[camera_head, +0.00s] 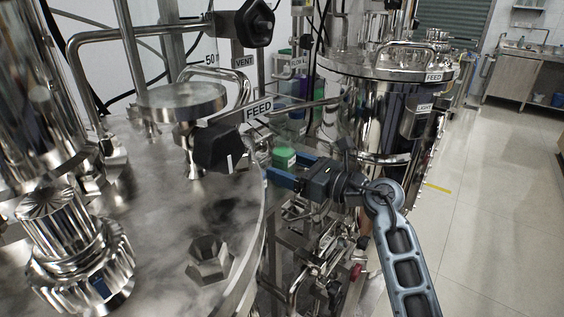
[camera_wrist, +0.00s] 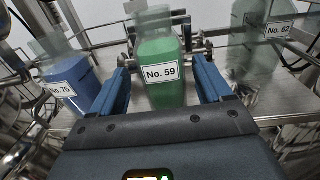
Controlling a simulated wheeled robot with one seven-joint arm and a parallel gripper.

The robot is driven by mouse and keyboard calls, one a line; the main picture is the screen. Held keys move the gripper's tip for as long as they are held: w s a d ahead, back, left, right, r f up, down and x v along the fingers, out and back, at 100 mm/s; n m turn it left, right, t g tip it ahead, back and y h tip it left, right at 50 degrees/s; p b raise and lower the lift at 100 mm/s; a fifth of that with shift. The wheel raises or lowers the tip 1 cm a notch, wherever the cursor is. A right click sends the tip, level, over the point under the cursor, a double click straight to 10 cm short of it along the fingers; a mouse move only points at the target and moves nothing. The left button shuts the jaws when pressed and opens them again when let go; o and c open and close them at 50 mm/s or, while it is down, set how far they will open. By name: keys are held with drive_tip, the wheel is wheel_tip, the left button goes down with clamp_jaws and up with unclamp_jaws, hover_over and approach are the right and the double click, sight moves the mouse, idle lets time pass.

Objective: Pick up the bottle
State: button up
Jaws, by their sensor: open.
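In the wrist view a green bottle (camera_wrist: 160,72) labelled No. 59 stands upright on a metal shelf (camera_wrist: 95,134). My gripper (camera_wrist: 162,70) is open, with one blue finger on each side of the green bottle. I cannot tell whether either finger touches it. A blue bottle (camera_wrist: 77,88) labelled No. 75 stands to the left. A pale, clear bottle (camera_wrist: 258,48) labelled No. 62 stands to the right. In the head view my gripper (camera_head: 268,168) reaches left toward a green bottle (camera_head: 284,157), which is partly hidden behind the tank's edge and fittings.
A large steel tank lid (camera_head: 150,240) with valves and FEED and VENT tags fills the left. Another steel vessel (camera_head: 385,110) stands behind my arm. Metal rails (camera_wrist: 115,42) run behind the bottles. Open floor (camera_head: 490,200) lies at the right.

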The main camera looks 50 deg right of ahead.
sight(277, 161)
drive_tip(key=shift+w, duration=1.85)
drive_tip(key=shift+c, duration=0.4)
drive_tip(key=c, duration=1.1)
